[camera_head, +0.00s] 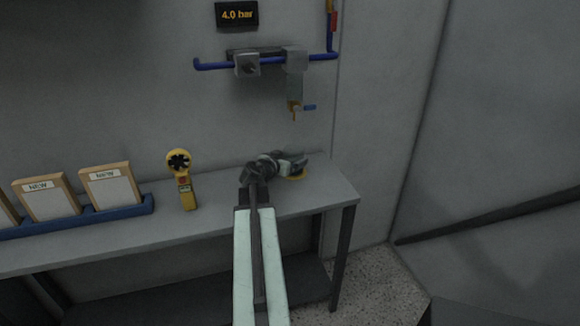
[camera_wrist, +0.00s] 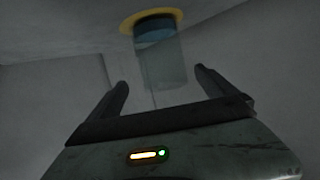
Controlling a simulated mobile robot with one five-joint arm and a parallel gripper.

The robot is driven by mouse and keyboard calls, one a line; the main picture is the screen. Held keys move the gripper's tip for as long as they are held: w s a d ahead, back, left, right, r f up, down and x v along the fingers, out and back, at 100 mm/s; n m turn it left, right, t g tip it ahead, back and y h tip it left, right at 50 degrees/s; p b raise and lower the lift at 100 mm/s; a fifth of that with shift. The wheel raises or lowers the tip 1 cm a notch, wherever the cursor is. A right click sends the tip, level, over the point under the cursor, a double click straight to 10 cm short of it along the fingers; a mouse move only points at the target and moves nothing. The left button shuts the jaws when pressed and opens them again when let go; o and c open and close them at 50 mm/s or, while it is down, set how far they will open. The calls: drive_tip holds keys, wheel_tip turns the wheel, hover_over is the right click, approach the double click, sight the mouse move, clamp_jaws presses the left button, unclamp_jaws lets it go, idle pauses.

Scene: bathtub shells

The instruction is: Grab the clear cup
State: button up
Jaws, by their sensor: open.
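The clear cup (camera_wrist: 168,72) shows faintly in the wrist view as a see-through cylinder, with a dark blue round area at its far end. A yellow ring (camera_wrist: 128,26) surrounds that end. My gripper (camera_wrist: 161,80) is open, with one finger on either side of the cup's outline in this view. I cannot tell whether the fingers touch it. In the head view my gripper (camera_head: 297,161) is over the right end of the bench, just above the yellow ring (camera_head: 297,177). The cup cannot be made out there.
Framed cards (camera_head: 110,186) stand in a blue rack (camera_head: 125,209) farther left. A blue pipe with a tap (camera_head: 295,88) hangs on the wall above my gripper.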

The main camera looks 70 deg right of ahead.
drive_tip(key=x, duration=0.1)
drive_tip(key=b+x, duration=0.1)
drive_tip(key=x, duration=0.2)
drive_tip(key=shift+w+d+f, duration=0.25)
drive_tip(key=shift+w+d, duration=0.1)
drive_tip(key=shift+d, duration=0.4)
drive_tip(key=shift+s+a, duration=0.1)
drive_tip(key=c, duration=1.6)
wheel_tip(320, 180, up, 10)
drive_tip(key=p, duration=0.9)
drive_tip(key=shift+p, duration=0.3)
